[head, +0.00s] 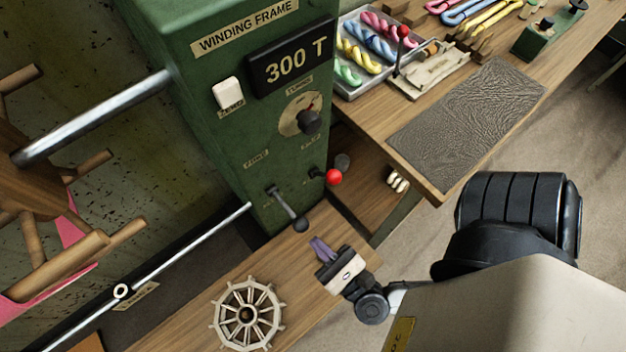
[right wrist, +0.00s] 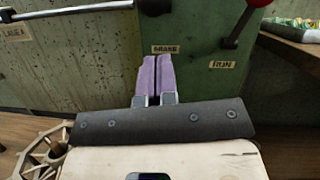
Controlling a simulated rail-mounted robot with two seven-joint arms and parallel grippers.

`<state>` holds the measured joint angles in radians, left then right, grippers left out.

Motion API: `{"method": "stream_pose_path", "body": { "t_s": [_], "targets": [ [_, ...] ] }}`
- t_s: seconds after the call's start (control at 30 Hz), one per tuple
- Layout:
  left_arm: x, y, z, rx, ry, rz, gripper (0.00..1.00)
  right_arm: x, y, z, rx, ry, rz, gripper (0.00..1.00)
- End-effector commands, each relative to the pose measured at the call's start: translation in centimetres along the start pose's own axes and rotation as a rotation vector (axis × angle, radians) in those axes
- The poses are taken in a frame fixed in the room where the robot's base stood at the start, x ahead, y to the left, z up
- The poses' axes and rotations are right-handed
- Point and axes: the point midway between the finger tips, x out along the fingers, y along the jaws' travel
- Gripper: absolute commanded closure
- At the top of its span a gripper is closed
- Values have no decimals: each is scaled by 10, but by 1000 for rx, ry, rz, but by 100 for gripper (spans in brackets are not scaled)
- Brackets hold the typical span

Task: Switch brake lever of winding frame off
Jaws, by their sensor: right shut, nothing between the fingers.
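The green winding frame (head: 225,130) stands at the centre of the head view and fills the back of the right wrist view. A grey lever with a dark knob (head: 300,224) sticks out low on its front; the knob also shows at the top of the right wrist view (right wrist: 154,6). A red-knobbed lever (head: 333,177) is to its right, near the RUN label (right wrist: 222,65). A BRAKE label (right wrist: 165,49) is left of that; which lever it names is unclear. My right gripper (head: 318,246) is shut and empty, apart from both levers and below the dark knob. My left gripper is out of view.
A spoked wooden wheel (head: 247,314) lies on the wooden bench near my right gripper. A metal rod (head: 190,248) runs along the left. The right-hand table holds a tray of coloured skeins (head: 350,92) and a dark mat (head: 465,115).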

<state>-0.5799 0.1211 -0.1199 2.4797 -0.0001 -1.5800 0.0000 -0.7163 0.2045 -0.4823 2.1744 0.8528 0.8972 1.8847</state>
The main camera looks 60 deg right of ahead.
Motion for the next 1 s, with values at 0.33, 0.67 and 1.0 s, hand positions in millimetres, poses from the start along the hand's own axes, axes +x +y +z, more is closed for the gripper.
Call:
{"method": "stream_pose_path", "body": {
  "t_s": [0.33,0.67,1.0],
  "targets": [
    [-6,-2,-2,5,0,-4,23,23,-1,26,0,0,-2,100],
    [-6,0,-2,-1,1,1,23,26,0,28,-1,1,0,100],
    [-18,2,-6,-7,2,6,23,28,2,34,5,20,12,100]
  ]
}}
